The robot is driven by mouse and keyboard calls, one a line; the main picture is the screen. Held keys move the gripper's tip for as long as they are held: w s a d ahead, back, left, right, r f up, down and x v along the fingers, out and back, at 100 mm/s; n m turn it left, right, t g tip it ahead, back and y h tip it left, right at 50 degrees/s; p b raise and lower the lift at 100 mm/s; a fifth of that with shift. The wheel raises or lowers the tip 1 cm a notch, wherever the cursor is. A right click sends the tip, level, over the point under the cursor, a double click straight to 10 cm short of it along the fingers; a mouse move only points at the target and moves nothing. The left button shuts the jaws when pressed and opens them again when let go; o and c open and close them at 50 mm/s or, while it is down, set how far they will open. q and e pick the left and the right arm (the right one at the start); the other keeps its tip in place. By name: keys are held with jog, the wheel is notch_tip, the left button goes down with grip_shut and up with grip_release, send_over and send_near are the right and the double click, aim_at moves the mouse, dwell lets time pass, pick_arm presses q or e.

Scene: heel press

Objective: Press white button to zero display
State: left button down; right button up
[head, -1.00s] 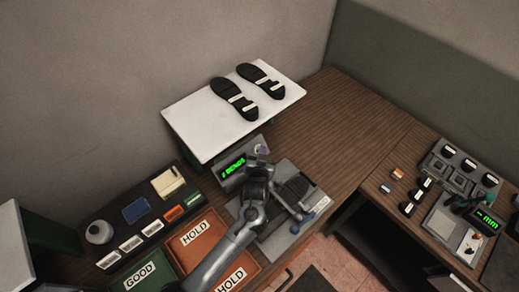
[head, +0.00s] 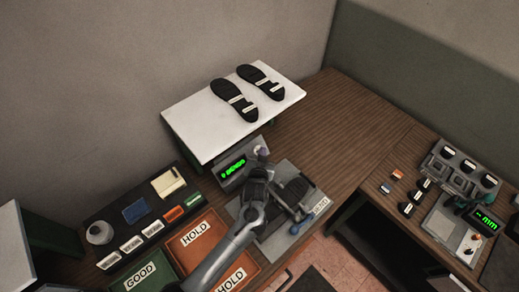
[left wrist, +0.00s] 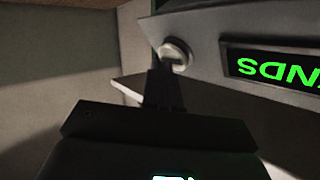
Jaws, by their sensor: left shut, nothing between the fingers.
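The display (head: 233,168) is a grey box with green lit text. The text seems to read "0 BENDS" in the head view, but it is small. Part of it shows upside down in the left wrist view (left wrist: 275,68). The round white button (left wrist: 177,53) sits on the box's face beside the display. It also shows at the box's right end in the head view (head: 262,151). My left gripper (left wrist: 163,75) is shut and empty, its tips right at the button. I cannot tell whether they touch it. My right gripper is not in view.
The press fixture (head: 313,210) with a blue handle stands just right of my left gripper. A white raised shelf (head: 195,118) with two black soles stands behind the display. HOLD and GOOD trays lie at left. Open bench lies at back right.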

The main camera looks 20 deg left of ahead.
pick_arm(q)
jog(key=shift+s+d+r+p, duration=0.25)
jog(key=shift+d+r+p, duration=0.1)
jog(key=shift+d+p, duration=0.05)
